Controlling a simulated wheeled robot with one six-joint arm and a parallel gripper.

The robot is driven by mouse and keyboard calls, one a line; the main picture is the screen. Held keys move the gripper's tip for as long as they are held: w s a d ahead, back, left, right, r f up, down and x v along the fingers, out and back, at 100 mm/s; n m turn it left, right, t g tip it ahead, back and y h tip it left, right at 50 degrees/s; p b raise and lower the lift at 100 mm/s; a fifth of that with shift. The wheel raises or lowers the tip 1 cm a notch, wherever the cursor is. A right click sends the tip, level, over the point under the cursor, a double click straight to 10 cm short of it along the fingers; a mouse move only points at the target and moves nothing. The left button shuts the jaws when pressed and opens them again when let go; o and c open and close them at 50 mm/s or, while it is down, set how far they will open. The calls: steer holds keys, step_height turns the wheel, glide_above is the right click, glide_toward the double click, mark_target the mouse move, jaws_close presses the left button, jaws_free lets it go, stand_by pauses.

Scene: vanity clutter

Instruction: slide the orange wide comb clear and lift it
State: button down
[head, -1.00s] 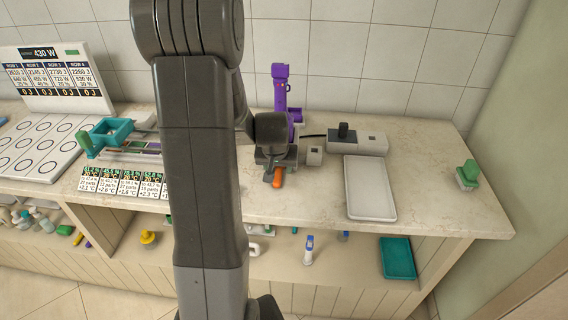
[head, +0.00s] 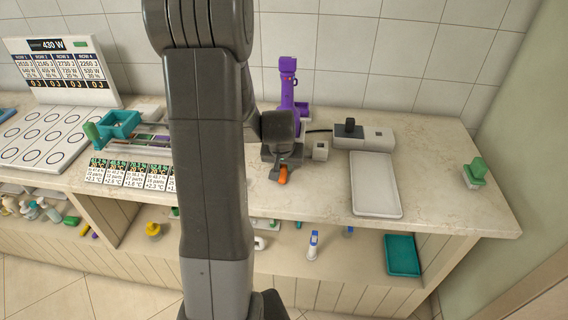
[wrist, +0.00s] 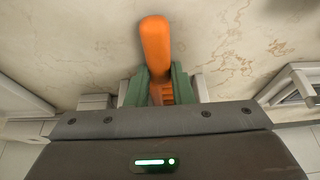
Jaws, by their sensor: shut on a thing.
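The orange wide comb (wrist: 155,45) is between the two green-padded fingers of my gripper (wrist: 160,88) in the wrist view. The gripper is shut on it. A smooth orange end sticks out beyond the fingers, and some teeth show between them. In the head view the comb's orange end (head: 283,174) shows just below my gripper (head: 281,165), over the marble counter. The rest of the comb is hidden by the gripper. I cannot tell whether the comb touches the counter.
A white tray (head: 375,184) lies right of the gripper. A green-handled block (head: 475,172) sits far right. The counter's front right is clear.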

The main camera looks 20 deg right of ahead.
mark_target(279, 200)
steer(key=shift+s+a+r+b, duration=0.1)
steer(key=shift+s+a+b, duration=0.4)
steer(key=shift+s+a, duration=0.9)
steer(key=shift+s+a+f+b, duration=0.1)
steer(key=shift+s+a+b, duration=0.55)
steer(key=shift+s, duration=1.5)
steer(key=shift+s+a+r+b, duration=0.1)
steer(key=shift+s+a+b, duration=0.3)
steer(key=shift+s+a, duration=1.05)
steer(key=shift+s+d, duration=0.3)
steer(key=shift+d, duration=0.05)
steer(key=c, duration=1.2)
jaws_free()
steer(key=p+v, duration=0.2)
steer(key=v, duration=1.1)
steer(key=shift+s+a+r, duration=0.15)
steer(key=shift+r, duration=0.2)
steer(key=shift+f, duration=0.1)
steer(key=b+x, duration=0.2)
steer(key=x, duration=1.1)
steer(key=shift+w+f, duration=0.2)
steer(key=shift+f, duration=0.05)
steer(key=shift+r, duration=0.1)
